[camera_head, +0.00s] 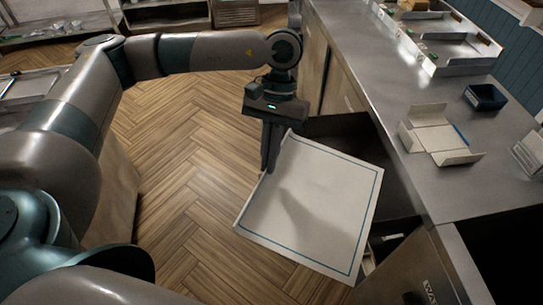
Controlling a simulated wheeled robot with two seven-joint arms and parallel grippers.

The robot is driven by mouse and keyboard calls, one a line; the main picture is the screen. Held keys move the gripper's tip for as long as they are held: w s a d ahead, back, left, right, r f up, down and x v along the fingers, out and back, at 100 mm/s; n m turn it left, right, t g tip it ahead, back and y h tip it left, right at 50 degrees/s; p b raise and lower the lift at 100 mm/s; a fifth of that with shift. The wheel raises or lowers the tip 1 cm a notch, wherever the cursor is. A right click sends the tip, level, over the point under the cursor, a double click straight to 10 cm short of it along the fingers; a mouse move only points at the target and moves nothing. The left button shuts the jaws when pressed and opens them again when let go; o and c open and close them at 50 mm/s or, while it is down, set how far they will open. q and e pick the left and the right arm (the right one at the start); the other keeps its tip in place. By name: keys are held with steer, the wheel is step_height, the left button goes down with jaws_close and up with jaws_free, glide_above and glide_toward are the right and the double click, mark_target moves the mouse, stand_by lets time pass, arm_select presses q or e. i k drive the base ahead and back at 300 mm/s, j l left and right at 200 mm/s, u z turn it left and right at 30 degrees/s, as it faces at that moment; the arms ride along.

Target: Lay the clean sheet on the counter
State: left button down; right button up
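The clean sheet (318,207) is white with a thin blue line along its border. It hangs in the air beside the counter, over the floor and the open cabinet front. My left gripper (270,168) points down with its fingers together on the sheet's left edge. The steel counter (400,90) runs along the right side, and the sheet is apart from its top. My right gripper is out of the picture.
An unfolded white box (438,135) and a dark blue tray (485,97) stand on the counter. A metal rack with compartments (462,62) is farther back. An open cabinet door (430,268) stands below the counter. The near counter top has bare room.

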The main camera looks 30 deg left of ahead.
mark_target(372, 63)
steer(key=z, duration=0.5)
steer(key=i+j+z, duration=0.1)
steer(key=j+z, duration=0.2)
steer(key=z, duration=0.15)
steer(key=j+z, duration=0.7)
steer(key=z, duration=0.15)
steer(key=k+j+z, duration=0.15)
steer(key=j, duration=0.3)
steer(key=j+z, duration=0.1)
steer(key=j, duration=0.35)
steer(key=k+j+z, duration=0.15)
steer(key=j, duration=0.25)
steer(key=k+j+z, duration=0.1)
steer(key=j, duration=0.3)
steer(key=k+j, duration=0.15)
steer(key=j, duration=0.2)
steer(key=k+j, duration=0.15)
steer(key=j, duration=0.15)
steer(key=k+j, duration=0.15)
steer(key=j, duration=0.2)
